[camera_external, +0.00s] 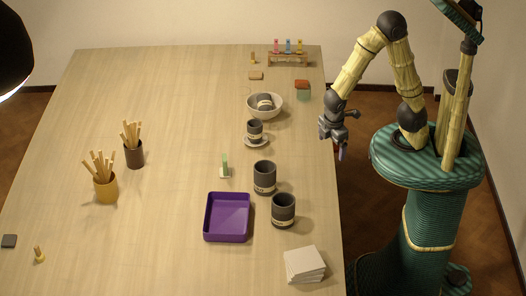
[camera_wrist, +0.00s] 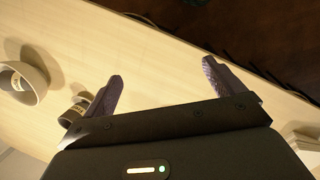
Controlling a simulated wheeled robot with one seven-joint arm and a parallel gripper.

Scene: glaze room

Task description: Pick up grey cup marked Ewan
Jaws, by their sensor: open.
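Several dark grey cups with pale label bands stand on the table; I cannot read the names. One cup (camera_external: 264,175) and another cup (camera_external: 283,208) stand upright near the right edge. My gripper (camera_external: 342,150) is open and empty, off the table's right edge. In the wrist view its fingers (camera_wrist: 163,71) are spread, with one labelled cup (camera_wrist: 82,103) partly hidden behind the left finger.
A purple tray (camera_external: 228,238) is left of the front cups, and white tiles (camera_external: 304,262) lie in front. A small stand with a green piece (camera_external: 225,168), two stick holders (camera_external: 105,188) (camera_external: 134,154) and a vial rack (camera_external: 288,60) also stand there.

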